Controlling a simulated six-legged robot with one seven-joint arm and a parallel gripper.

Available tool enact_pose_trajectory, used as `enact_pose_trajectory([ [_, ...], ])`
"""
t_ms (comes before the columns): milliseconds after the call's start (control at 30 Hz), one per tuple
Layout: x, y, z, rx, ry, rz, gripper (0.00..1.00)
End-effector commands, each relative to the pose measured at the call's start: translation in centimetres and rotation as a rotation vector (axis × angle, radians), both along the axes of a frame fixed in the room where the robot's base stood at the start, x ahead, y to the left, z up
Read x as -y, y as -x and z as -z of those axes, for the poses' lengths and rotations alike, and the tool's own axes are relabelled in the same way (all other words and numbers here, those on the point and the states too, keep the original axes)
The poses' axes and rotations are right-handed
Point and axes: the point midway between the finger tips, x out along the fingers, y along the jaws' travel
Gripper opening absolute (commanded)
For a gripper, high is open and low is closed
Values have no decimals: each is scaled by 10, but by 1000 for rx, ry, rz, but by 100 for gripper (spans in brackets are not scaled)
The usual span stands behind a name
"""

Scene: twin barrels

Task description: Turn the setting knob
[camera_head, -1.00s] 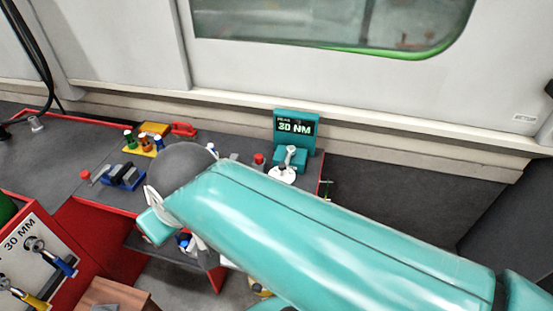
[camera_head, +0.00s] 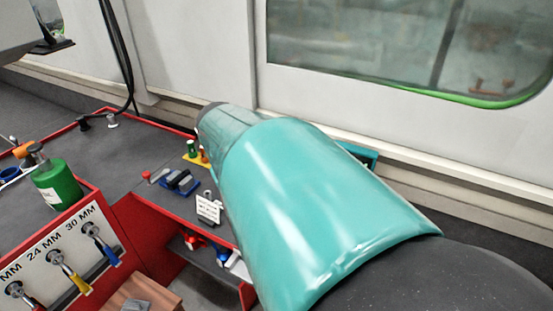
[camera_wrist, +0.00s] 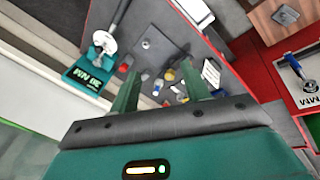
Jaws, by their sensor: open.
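In the wrist view, a teal device (camera_wrist: 82,73) with a lit display sits at left on the dark bench, appearing upside down. A white round part (camera_wrist: 104,41) is on it, with a grey bar extending up from it. I cannot tell for certain which part is the setting knob. In the head view, my arm hides most of the device; only a teal corner (camera_head: 368,153) shows. My gripper (camera_wrist: 160,80) is open and empty, its green fingers spread above the bench, with the device to the left of them. The head view does not show my fingers.
Small coloured items (camera_wrist: 165,80) and a white card (camera_wrist: 211,73) lie beyond my fingers. In the head view are a green bottle (camera_head: 56,183), a panel of coloured-handled tools (camera_head: 62,262) and a blue holder (camera_head: 180,182). A red-edged bench and a wall with a window bound the space.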

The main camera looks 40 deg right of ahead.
Motion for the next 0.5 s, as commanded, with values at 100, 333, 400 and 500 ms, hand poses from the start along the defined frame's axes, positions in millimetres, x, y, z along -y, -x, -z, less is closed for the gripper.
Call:
enact_pose_trajectory([
  [100, 38, -14, 13, -61, -18, 61, 47],
  [333, 111, -28, 37, -126, -88, 169, 47],
  [400, 135, -28, 43, -131, -118, 205, 47],
  [500, 171, -26, 50, -127, -165, 258, 47],
])
